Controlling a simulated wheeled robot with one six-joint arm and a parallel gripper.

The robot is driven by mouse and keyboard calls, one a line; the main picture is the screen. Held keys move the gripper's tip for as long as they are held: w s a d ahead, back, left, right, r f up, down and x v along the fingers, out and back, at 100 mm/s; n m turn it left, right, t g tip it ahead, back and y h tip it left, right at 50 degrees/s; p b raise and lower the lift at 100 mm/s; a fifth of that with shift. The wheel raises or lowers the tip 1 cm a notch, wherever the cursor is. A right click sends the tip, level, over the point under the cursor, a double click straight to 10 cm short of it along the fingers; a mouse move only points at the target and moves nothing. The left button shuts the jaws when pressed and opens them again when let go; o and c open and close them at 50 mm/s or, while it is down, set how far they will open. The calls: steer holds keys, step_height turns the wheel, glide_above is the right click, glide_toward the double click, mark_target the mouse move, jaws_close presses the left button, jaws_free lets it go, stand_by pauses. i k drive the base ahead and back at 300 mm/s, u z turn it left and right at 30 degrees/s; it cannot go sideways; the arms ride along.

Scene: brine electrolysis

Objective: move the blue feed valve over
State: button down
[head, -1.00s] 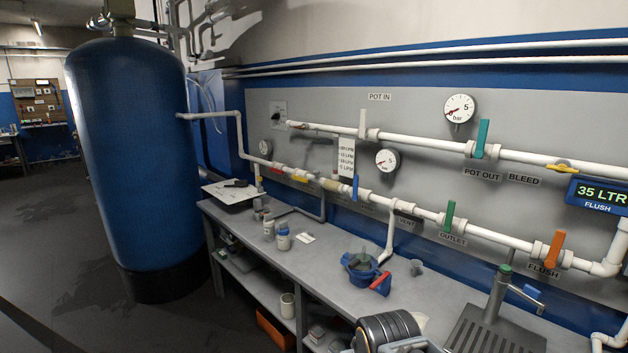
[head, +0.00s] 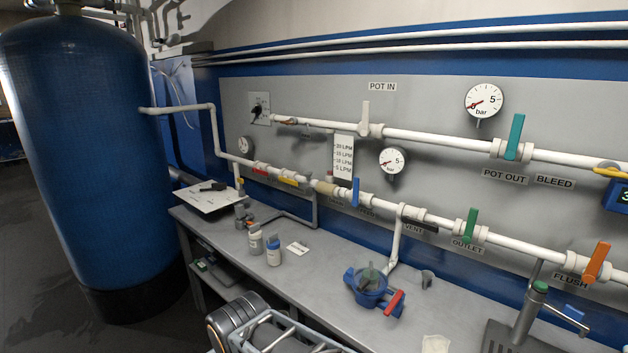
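The blue feed valve (head: 355,192) is a blue lever on the lower white pipe, just below and right of the flow scale card. Its handle stands upright, across the line of the pipe. The label beneath it is partly hidden by the pipe and too dim to read surely. My gripper's fingers are not in view, and nothing of mine touches the valve.
The grey bench (head: 330,260) runs below the pipes. It holds a blue strainer-like part (head: 368,288) with a red handle, bottles (head: 273,252) and a tap (head: 530,310). Green (head: 469,226), orange (head: 597,262), teal (head: 514,137) and white (head: 366,115) levers share the pipes. A blue tank (head: 85,160) stands left.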

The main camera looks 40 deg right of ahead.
mark_target(355, 203)
steer(key=z, duration=0.3)
steer(key=i, duration=1.05)
steer(key=z, duration=0.55)
